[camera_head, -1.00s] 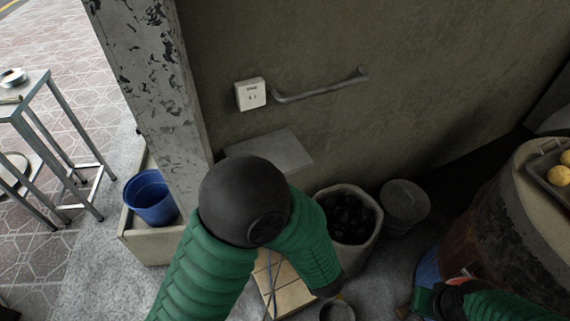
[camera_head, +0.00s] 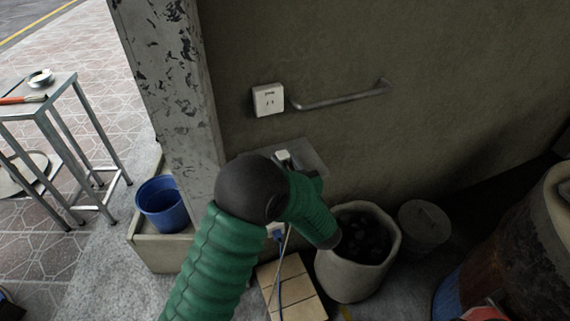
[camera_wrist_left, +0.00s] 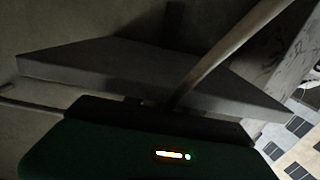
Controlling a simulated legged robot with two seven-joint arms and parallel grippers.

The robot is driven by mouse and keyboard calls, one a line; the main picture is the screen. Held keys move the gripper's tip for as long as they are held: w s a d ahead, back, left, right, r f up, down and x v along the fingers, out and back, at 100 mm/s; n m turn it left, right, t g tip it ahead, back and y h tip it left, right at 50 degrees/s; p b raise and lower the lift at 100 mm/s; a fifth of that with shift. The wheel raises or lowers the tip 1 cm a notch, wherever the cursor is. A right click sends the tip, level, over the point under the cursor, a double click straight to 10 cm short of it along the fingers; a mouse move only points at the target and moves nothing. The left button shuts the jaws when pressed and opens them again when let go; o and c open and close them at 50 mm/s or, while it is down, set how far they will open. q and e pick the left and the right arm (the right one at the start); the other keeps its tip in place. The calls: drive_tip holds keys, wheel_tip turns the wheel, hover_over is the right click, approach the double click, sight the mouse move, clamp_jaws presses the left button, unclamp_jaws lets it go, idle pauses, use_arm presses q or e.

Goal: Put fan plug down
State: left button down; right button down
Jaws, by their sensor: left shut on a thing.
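My left arm reaches to the wall, its gripper (camera_head: 285,160) largely hidden behind its own wrist and sleeve. It is shut on the fan plug (camera_head: 282,155), a small pale piece showing just past the wrist. The plug is over or at the grey wall shelf (camera_head: 312,160); I cannot tell whether it touches. A pale cable (camera_head: 287,242) hangs below the arm. In the left wrist view the shelf (camera_wrist_left: 90,62) lies close ahead of the gripper, and a pale cable-like strand (camera_wrist_left: 225,48) crosses it. The plug itself is not clear there. My right gripper is not in view.
A white wall socket (camera_head: 268,99) and a metal bar (camera_head: 340,97) are above the shelf. A pillar (camera_head: 180,90) stands to the left. Below are a blue bucket (camera_head: 162,205), a coal-filled pot (camera_head: 350,275) and a lidded pot (camera_head: 424,222).

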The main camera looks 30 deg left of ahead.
use_arm(q)
drive_tip(key=shift+r, duration=0.15)
drive_tip(key=shift+s, duration=0.1)
drive_tip(key=shift+a+f+b, duration=0.15)
drive_tip(key=shift+f+b, duration=0.15)
drive_tip(key=shift+f, duration=0.3)
drive_tip(key=c, duration=1)
unclamp_jaws()
drive_tip(key=shift+r, duration=0.1)
